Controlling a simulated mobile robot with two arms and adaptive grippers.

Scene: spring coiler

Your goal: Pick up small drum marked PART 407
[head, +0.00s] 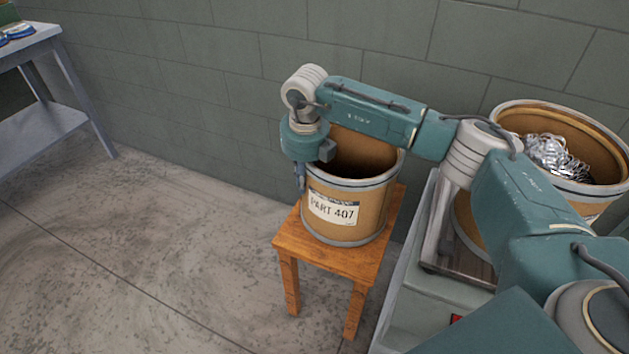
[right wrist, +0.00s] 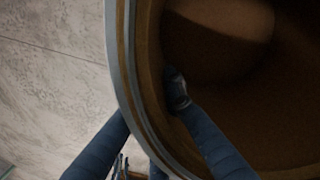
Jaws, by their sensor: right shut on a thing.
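The small brown drum (head: 375,208) with a pale metal rim and a white PART 407 label (head: 334,209) stands upright on a wooden stool. My right gripper (head: 302,178) points down at the left side of its rim. In the right wrist view, my right gripper (right wrist: 150,108) straddles the drum wall (right wrist: 137,75), with one blue finger inside and other fingers outside. It is shut on the rim. The visible inside of the drum is dark and no contents show. My forearm crosses above the drum and hides part of its back rim. My left gripper is not in view.
The wooden stool (head: 308,247) stands close to the grey block wall (head: 230,80). A grey table (head: 40,130) is at far left. The floor between is clear.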

